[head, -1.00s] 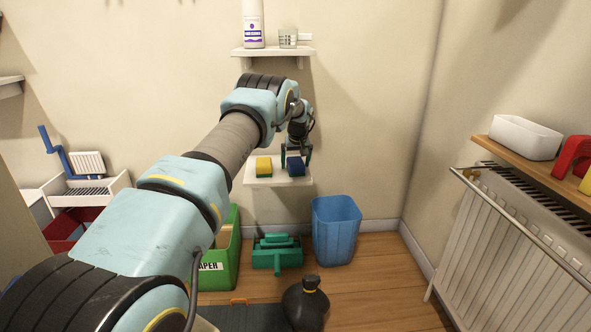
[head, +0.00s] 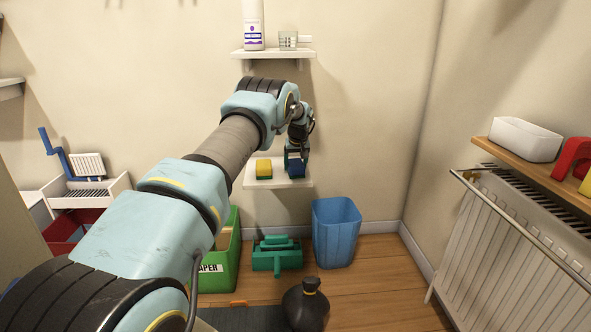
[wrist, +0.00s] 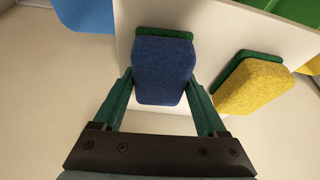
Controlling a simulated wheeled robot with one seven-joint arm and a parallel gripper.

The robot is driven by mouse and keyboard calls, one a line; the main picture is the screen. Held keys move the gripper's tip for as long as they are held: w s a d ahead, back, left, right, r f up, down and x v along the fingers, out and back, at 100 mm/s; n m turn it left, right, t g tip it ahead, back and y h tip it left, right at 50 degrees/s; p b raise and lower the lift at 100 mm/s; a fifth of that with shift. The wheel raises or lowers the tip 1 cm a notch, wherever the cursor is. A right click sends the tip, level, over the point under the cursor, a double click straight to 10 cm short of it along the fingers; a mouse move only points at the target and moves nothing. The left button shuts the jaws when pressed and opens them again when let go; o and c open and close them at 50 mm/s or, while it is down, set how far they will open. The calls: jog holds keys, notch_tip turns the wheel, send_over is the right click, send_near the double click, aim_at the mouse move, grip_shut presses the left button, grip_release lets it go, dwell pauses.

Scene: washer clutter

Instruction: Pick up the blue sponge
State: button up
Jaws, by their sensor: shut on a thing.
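The blue sponge (head: 297,169) has a green scouring side and is at the right part of a small white wall shelf (head: 258,183). In the wrist view the blue sponge (wrist: 163,70) sits between the two green fingers of my gripper (wrist: 163,100). My gripper (head: 296,158) is shut on it from above in the head view. I cannot tell whether the sponge still touches the shelf. A yellow sponge (head: 264,168) with a green side lies to the left on the same shelf; in the wrist view it (wrist: 252,84) is to the right, apart from my fingers.
An upper shelf (head: 272,53) holds a bottle (head: 253,25) and a glass (head: 288,40). A radiator (head: 500,230) is at the right.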

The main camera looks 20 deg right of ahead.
aim_at(296, 163)
notch_tip(296, 163, up, 10)
jog(key=shift+r+p, duration=0.1)
jog(key=shift+p, duration=0.8)
jog(key=o, duration=0.8)
jog(key=c, duration=0.7)
